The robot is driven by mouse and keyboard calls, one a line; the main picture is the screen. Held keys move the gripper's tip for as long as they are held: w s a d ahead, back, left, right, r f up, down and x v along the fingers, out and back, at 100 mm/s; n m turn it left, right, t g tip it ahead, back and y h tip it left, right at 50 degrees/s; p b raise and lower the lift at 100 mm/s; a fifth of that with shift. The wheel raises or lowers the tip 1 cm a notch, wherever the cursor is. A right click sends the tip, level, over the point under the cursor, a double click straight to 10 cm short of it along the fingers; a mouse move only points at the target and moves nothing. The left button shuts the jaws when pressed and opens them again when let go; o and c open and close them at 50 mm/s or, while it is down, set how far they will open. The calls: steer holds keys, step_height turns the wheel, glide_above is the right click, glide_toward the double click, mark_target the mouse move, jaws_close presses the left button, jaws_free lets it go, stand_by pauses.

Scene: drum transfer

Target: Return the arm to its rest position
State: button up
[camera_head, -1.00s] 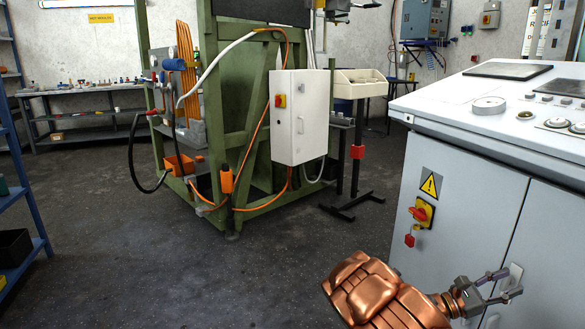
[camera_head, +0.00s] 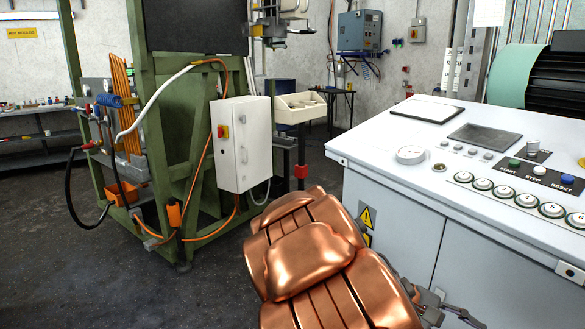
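My copper-coloured arm (camera_head: 315,260) reaches up from the bottom middle of the head view, in front of the control cabinet. My gripper (camera_head: 462,317) shows only in part at the bottom edge, low against the cabinet front. One grey finger is in sight and the rest is cut off or hidden behind the arm. I cannot tell whether it is open or shut, and I see nothing held in it.
Dark floor (camera_head: 120,290) at the lower left is clear.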

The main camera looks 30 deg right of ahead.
steer(key=a+r+t+y+p, duration=0.2)
steer(key=a+p, duration=0.3)
steer(key=a, duration=0.4)
steer(key=s+a+r+t+y+p, duration=0.1)
steer(key=a+r+t+y+p, duration=0.2)
steer(key=a, duration=0.7)
steer(key=a+r+n+t+y+p, duration=0.1)
steer(key=a+r+t+y+p, duration=0.2)
steer(key=a+r+p, duration=0.3)
steer(key=a+y, duration=0.1)
steer(key=a, duration=0.2)
steer(key=shift+s+a+p, duration=0.2)
steer(key=shift+a+p, duration=0.05)
steer(key=shift+p, duration=0.1)
